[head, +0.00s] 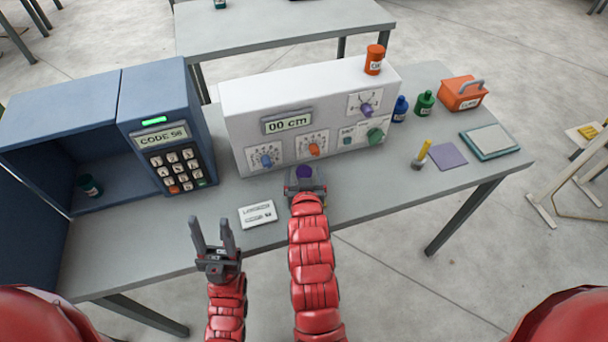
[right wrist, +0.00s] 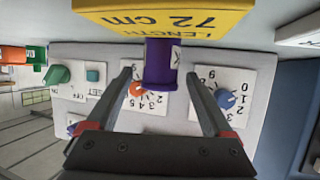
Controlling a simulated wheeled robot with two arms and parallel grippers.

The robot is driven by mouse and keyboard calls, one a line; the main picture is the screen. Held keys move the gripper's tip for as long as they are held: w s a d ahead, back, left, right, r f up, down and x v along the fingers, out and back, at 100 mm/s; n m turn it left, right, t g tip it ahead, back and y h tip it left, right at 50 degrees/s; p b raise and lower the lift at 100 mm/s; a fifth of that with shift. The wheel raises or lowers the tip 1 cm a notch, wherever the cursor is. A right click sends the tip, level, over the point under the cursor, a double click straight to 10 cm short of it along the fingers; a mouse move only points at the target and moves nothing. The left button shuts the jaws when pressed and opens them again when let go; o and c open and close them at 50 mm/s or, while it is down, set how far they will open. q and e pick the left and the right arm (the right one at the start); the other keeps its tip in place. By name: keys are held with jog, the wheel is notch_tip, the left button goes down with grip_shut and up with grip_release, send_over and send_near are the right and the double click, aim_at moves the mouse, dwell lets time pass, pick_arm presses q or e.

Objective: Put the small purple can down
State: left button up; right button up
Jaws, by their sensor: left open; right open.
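The small purple can (head: 304,172) shows its round top in the head view, at the table's middle in front of the white winder. In the right wrist view, which is upside down, the can (right wrist: 160,68) is upright between the two spread fingers, with a gap on each side. My right gripper (head: 305,180) is open around the can without holding it; its fingers also show in the right wrist view (right wrist: 159,95). The can's base meets a yellow LENGTH 72 cm sign (right wrist: 225,15); I cannot tell whether it stands on or behind it. My left gripper (head: 212,225) is open and empty near the table's front edge.
The white winder (head: 236,110) with knobs stands close behind the can. A blue keypad cabinet (head: 155,90) is to the left. A white card (head: 257,214) lies left of my right gripper. Blue (head: 400,109) and green (head: 425,102) bottles stand right.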

jog(key=shift+w+f, duration=0.25)
jog(key=shift+w, duration=0.05)
jog(key=shift+c, duration=0.2)
grip_shut()
jog(key=shift+r, duration=0.15)
